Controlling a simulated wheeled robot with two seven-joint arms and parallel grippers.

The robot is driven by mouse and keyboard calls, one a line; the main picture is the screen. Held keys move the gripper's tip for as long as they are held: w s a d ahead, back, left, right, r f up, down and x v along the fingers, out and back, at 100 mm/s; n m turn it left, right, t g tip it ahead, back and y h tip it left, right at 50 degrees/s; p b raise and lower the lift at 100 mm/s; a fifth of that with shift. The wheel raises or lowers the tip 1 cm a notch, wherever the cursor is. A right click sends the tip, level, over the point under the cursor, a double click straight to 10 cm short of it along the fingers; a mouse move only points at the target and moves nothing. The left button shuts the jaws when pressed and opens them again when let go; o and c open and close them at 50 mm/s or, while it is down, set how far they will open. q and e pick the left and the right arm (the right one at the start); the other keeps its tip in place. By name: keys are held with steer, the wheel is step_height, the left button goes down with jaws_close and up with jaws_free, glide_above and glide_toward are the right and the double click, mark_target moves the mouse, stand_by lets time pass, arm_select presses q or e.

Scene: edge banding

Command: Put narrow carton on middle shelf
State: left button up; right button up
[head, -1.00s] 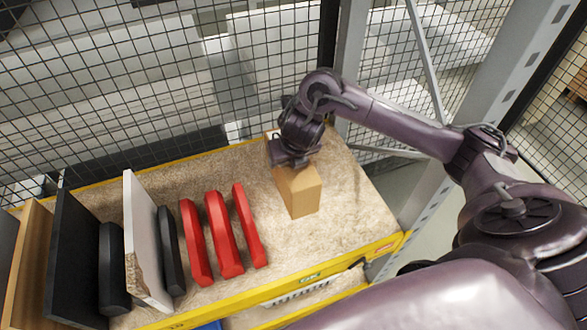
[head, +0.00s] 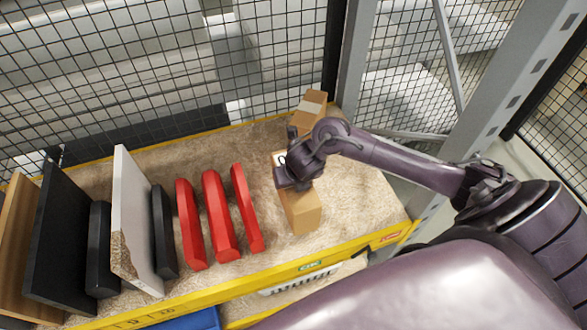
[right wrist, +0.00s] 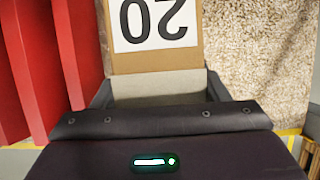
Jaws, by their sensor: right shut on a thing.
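The narrow carton (head: 303,211) is a brown box near the right end of a chipboard shelf (head: 352,213) with yellow edges. My right gripper (head: 291,178) is shut on the carton from above and behind. In the right wrist view the carton (right wrist: 157,58) shows a white label with an upside-down "20", and it lies between the fingers of my right gripper (right wrist: 158,92). I cannot tell whether the carton touches the board. My left gripper is out of view.
Another brown carton (head: 309,111) stands behind, by the mesh. Several red parts (head: 218,215) stand left of the held carton, with black and white panels (head: 133,222) further left. A grey upright (head: 490,130) stands right. Below are a white basket (head: 300,282) and a blue bin (head: 195,321).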

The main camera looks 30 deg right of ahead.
mark_target(303, 210)
steer(key=shift+w+f+b, duration=0.1)
steer(key=shift+f+b, duration=0.2)
steer(key=shift+f, duration=1.75)
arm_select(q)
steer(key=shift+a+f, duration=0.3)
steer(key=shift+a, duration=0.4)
arm_select(e)
steer(key=shift+f, duration=0.2)
steer(key=o, duration=1.3)
steer(key=shift+c, duration=0.2)
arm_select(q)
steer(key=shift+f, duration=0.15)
arm_select(e)
steer(key=shift+r, duration=0.15)
steer(key=shift+a+r, duration=0.1)
steer(key=shift+r, duration=0.15)
arm_select(q)
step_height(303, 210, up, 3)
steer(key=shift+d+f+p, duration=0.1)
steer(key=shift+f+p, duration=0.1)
steer(key=shift+p, duration=0.95)
arm_select(e)
steer(key=v, duration=1.1)
steer(key=shift+s+r, duration=0.25)
steer(key=shift+s, duration=0.1)
